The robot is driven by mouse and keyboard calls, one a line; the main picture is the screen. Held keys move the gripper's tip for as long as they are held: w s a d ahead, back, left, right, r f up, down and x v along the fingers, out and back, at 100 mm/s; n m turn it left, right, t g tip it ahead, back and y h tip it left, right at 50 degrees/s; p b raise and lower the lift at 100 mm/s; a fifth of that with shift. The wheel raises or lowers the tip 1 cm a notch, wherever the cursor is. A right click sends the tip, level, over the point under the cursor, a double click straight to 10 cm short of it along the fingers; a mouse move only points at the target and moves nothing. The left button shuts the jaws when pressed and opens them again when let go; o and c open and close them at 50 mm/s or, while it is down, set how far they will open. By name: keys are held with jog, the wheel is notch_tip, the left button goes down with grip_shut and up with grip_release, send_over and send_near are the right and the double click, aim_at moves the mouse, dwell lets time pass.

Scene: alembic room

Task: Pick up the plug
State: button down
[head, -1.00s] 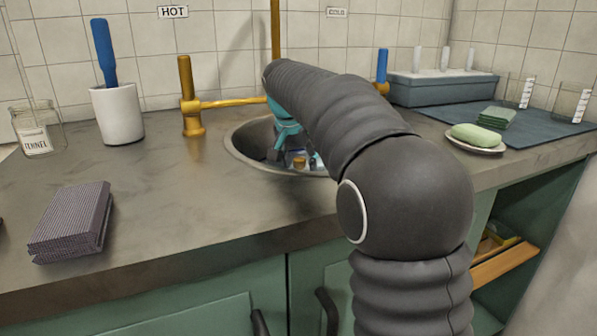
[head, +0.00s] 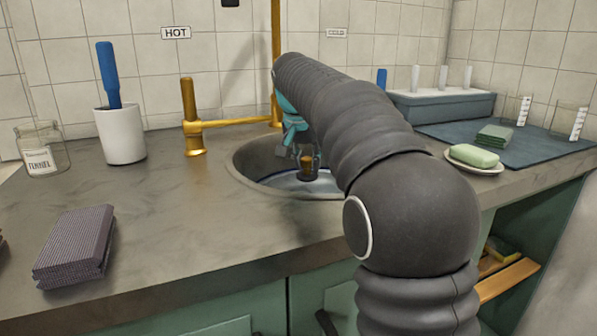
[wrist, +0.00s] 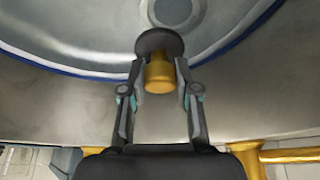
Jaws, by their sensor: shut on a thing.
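The plug is a dark round disc with a brass knob (wrist: 159,76). In the wrist view it sits between the two fingers of my gripper (wrist: 160,68), which is shut on the brass knob. In the head view my gripper (head: 297,152) hangs over the sink (head: 262,178) with the plug (head: 307,166) in it. The plug appears clear of the sink's bottom. My arm hides the right part of the sink.
A blue-rimmed round surface (wrist: 75,72) lies in the sink below the plug. A soap dish (head: 474,166) is right.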

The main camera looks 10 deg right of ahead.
jog(key=s+d+r+p, duration=0.3)
jog(key=d+r+p, duration=0.4)
jog(key=r, duration=0.5)
jog(key=shift+s+d+r, duration=0.15)
jog(key=shift+d+r, duration=0.05)
jog(key=shift+d, duration=0.95)
jog(key=shift+r, duration=0.1)
jog(key=shift+r, duration=0.25)
